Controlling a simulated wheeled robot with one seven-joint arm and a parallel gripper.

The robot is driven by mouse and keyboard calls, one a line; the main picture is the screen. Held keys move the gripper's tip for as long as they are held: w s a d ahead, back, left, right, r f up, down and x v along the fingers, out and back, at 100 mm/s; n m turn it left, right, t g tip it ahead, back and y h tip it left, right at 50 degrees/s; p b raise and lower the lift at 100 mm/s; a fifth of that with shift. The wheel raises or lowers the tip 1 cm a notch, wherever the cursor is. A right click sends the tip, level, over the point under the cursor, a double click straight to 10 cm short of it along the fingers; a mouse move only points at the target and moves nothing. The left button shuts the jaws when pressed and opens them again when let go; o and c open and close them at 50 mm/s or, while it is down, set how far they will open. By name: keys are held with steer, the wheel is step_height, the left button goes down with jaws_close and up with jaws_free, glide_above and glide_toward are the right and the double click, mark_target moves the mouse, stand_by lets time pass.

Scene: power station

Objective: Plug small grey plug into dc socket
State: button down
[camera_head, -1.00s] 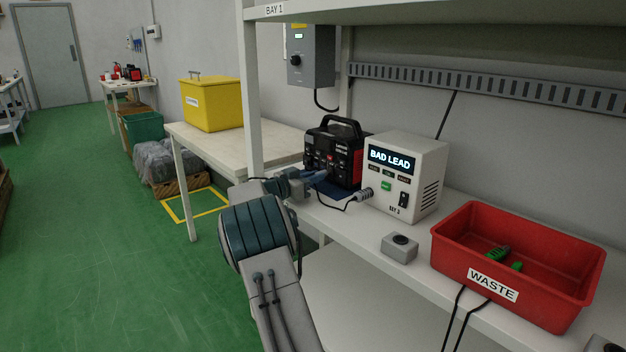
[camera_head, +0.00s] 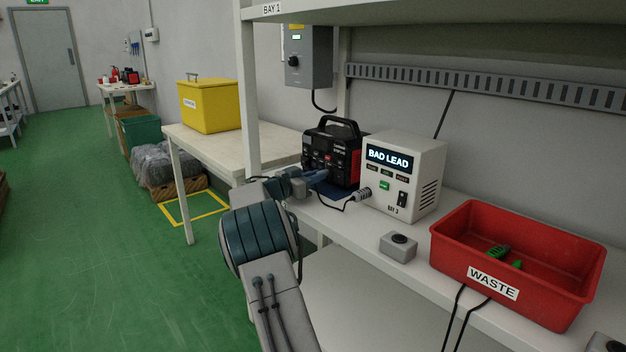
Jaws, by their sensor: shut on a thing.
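My gripper (camera_head: 318,178) is at the lower front of the black power station (camera_head: 334,150), its blue fingers pointing right toward the front face. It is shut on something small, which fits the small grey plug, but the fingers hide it. A black cable (camera_head: 333,206) runs from beside my gripper to a larger grey connector (camera_head: 363,195) in the side of the white tester (camera_head: 405,180). The tester's display reads "BAD LEAD". The power station's front panel has several sockets, too small here to tell which is the dc socket. I cannot tell whether the plug touches it.
A red waste bin (camera_head: 455,262) with green pieces (camera_head: 499,251) stands on the bench at right. A small grey button box (camera_head: 398,247) sits before the tester. A shelf post (camera_head: 248,100) rises left of the power station. A yellow box (camera_head: 207,108) stands on the side table.

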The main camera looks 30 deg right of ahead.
steer(key=shift+d+b, duration=0.2)
steer(key=shift+b, duration=0.1)
stand_by(0.4)
steer(key=c, duration=1.3)
jaws_free()
steer(key=shift+c, duration=0.2)
steer(key=shift+a, duration=0.1)
steer(key=s+a+p, duration=0.2)
steer(key=a, duration=1.1)
steer(key=shift+a, duration=0.3)
